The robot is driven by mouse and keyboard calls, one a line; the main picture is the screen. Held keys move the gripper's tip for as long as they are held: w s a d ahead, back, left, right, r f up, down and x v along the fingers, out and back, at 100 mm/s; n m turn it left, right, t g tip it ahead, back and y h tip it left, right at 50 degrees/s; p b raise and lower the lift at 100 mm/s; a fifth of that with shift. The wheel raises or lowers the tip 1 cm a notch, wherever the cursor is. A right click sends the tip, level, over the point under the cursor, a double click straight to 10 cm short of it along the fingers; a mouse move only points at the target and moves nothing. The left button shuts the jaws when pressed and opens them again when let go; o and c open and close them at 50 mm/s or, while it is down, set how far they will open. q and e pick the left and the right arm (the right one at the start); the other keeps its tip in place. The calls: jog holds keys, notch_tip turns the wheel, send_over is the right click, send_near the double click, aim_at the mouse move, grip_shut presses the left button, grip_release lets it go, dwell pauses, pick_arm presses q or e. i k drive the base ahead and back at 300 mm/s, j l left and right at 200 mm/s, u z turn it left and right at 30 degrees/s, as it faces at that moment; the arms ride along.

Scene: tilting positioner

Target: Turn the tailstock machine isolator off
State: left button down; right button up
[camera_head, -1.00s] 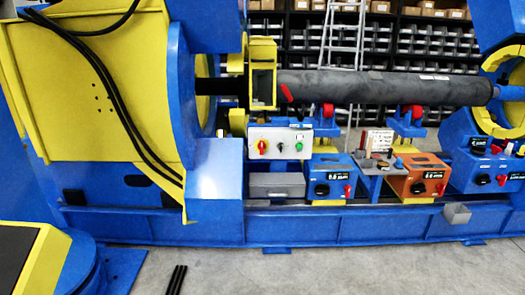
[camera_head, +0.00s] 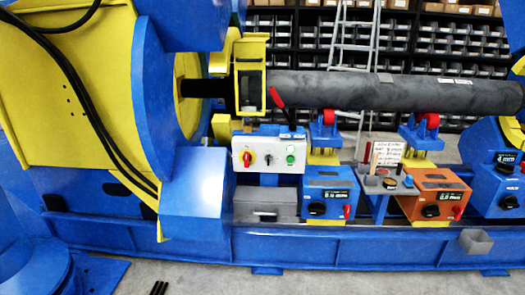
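A white control box (camera_head: 268,154) stands at the middle of the machine. It carries a red rotary knob on a yellow plate (camera_head: 247,159), a small black knob (camera_head: 268,159) and a green button (camera_head: 290,159). I cannot read which switch is labelled as the tailstock isolator. A blue box (camera_head: 505,184) with a dark display and a black knob stands at the right edge, partly cut off. Neither of my grippers is in view.
A blue box (camera_head: 330,191) and an orange box (camera_head: 437,194), each with a black knob and red lever, sit on the blue base rail (camera_head: 370,249). A grey roller (camera_head: 360,91) spans above. The big yellow and blue positioner (camera_head: 65,100) fills the left. Grey floor is in front.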

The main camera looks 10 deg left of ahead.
aim_at(247, 158)
jog(key=i+j, duration=0.1)
jog(key=i, duration=0.35)
jog(key=i+j+z, duration=0.1)
jog(key=i, duration=0.35)
jog(key=i+j, duration=0.1)
jog(key=i, duration=0.3)
jog(key=i+j, duration=0.15)
jog(key=j, duration=0.15)
jog(key=i+j+z, duration=0.1)
jog(key=j, duration=0.25)
jog(key=i+j, duration=0.25)
jog(key=j, duration=0.55)
jog(key=i+j+z, duration=0.1)
jog(key=j, duration=0.45)
